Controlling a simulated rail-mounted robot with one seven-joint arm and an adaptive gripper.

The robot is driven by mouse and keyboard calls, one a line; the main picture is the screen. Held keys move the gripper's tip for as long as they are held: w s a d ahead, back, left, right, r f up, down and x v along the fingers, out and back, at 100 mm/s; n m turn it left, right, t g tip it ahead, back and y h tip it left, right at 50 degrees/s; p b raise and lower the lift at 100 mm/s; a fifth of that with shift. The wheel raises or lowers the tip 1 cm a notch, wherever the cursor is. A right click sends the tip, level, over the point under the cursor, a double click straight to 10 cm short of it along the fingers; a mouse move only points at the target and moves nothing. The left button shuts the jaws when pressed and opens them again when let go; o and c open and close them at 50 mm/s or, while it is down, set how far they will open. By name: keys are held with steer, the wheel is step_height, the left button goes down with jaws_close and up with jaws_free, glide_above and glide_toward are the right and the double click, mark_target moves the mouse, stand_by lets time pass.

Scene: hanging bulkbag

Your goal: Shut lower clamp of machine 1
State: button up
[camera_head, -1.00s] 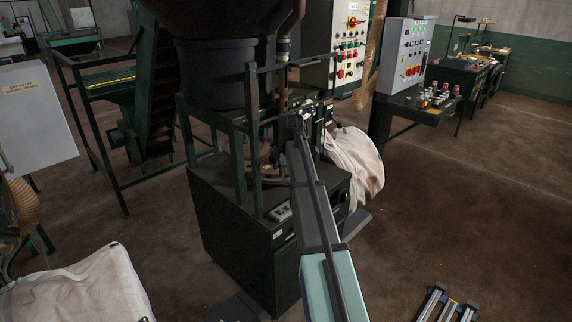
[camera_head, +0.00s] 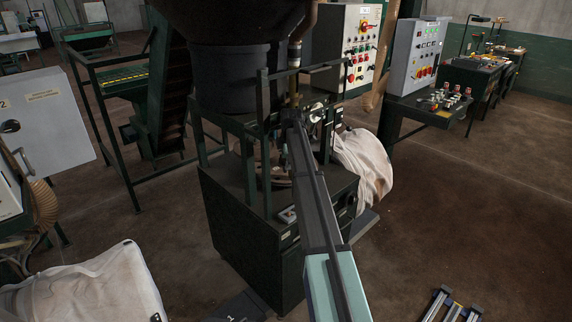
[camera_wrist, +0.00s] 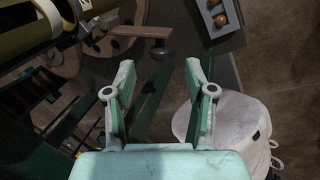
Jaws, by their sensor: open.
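Machine 1 (camera_head: 265,215) is the dark green frame and cabinet under a black hopper in the head view. A floor plate marked "1" (camera_head: 232,312) lies at its foot. My gripper (camera_wrist: 160,80) is open and empty in the wrist view, fingers spread. Just beyond its fingertips is a brown lever arm with a dark round knob (camera_wrist: 161,50); it looks like a clamp handle, but I cannot tell whether it is the lower clamp. The knob is not between the fingers. In the head view my arm hides part of the machine's front.
Yellowish tubes (camera_wrist: 35,28) are top left. A dark green bar runs close behind the fingers.

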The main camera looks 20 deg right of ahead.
steer(key=shift+p+x, duration=0.6)
steer(key=shift+x, duration=1.9)
jaws_close()
